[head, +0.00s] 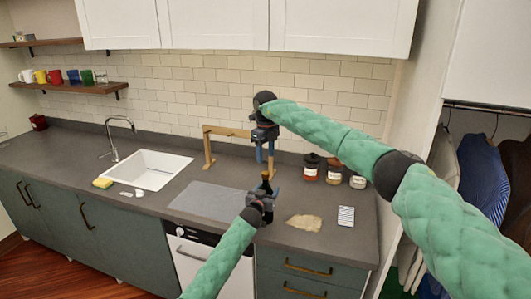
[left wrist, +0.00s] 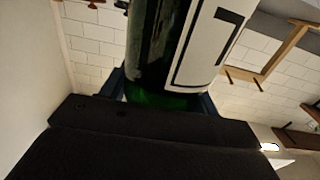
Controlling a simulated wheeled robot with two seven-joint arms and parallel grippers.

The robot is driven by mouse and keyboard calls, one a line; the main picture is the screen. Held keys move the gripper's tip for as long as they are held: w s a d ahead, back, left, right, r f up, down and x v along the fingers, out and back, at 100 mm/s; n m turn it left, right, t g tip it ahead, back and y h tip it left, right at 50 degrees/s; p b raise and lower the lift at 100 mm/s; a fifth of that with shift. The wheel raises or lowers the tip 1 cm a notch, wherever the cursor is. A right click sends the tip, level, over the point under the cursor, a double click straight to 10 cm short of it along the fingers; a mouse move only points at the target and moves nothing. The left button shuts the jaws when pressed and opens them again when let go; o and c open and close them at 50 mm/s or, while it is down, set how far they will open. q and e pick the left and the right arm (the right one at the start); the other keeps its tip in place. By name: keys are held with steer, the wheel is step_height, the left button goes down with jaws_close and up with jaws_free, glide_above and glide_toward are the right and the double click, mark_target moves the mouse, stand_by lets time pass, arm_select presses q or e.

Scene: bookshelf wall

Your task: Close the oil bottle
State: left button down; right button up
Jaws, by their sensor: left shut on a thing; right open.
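The oil bottle (head: 266,184) is dark in the head view, seen small and upright above the counter's front part. In the left wrist view the bottle (left wrist: 160,50) is dark green glass with a white, black-framed label. My left gripper (head: 264,192) is shut around it, with a blue finger at each side in the left wrist view. My right gripper (head: 265,157) is open and points down just above the bottle's top. The bottle's top is too small to show whether a cap is on it, and I cannot make out a separate cap.
A wooden stand (head: 208,148) is behind the grippers. Dark-lidded jars (head: 311,170) stand at the back right. A tan flat item (head: 304,222) and a striped item (head: 346,216) lie on the counter (head: 275,232). A grey mat (head: 208,200) and the sink (head: 155,168) are to the left.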

mark_target(266, 172)
steer(key=shift+f, duration=3.75)
jaws_close()
steer(key=shift+o, duration=0.3)
jaws_free()
step_height(266, 172, up, 12)
arm_select(q)
steer(key=shift+c, duration=1.5)
jaws_free()
